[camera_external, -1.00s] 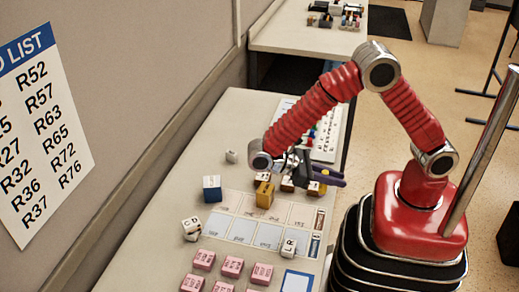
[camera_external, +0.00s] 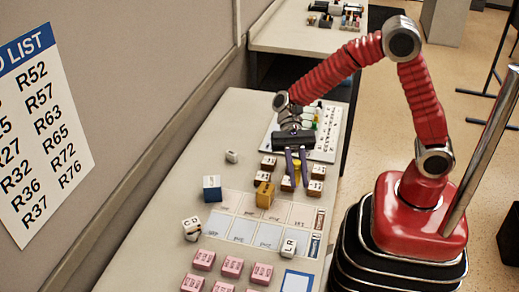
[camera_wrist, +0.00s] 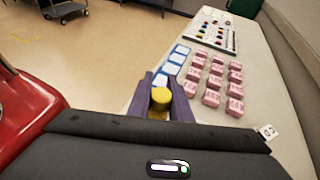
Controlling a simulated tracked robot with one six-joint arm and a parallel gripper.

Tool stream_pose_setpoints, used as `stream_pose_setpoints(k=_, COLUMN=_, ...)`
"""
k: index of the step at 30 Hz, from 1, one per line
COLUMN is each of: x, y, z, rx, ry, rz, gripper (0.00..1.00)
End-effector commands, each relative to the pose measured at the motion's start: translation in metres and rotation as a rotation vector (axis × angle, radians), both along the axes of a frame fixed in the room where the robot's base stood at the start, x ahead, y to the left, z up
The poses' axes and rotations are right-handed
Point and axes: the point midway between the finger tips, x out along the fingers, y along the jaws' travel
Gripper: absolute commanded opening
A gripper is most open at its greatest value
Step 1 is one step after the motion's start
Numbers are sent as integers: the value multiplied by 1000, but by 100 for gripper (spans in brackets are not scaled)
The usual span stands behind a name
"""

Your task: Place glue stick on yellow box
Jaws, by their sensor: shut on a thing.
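My gripper (camera_external: 297,181) points down over the table with its purple fingers shut on a yellow glue stick (camera_external: 297,166). In the wrist view the round yellow top of the glue stick (camera_wrist: 161,97) shows between the fingertips (camera_wrist: 163,108). The yellow box (camera_external: 265,195) stands on the table just left of and nearer than the gripper, by the far edge of the printed grid. The glue stick is apart from the box in the picture. The lower end of the stick is partly hidden by the fingers.
Brown lettered blocks (camera_external: 268,163) stand close around the gripper. A blue box (camera_external: 212,188) is left of the yellow box. White lettered cubes (camera_external: 191,229) and several pink blocks (camera_external: 232,267) lie nearer. A white board (camera_external: 325,135) lies behind the gripper. The grid (camera_external: 246,229) is mostly bare.

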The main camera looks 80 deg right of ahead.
Motion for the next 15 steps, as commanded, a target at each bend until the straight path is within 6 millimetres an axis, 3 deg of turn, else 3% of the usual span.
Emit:
stream_pose_setpoints(k=6, x=52, y=-4, z=34, rx=1, ry=-3, rz=-341, gripper=0)
stream_pose_setpoints(k=15, x=101, y=-22, z=65, rx=1, ry=-3, rz=-615, gripper=0)
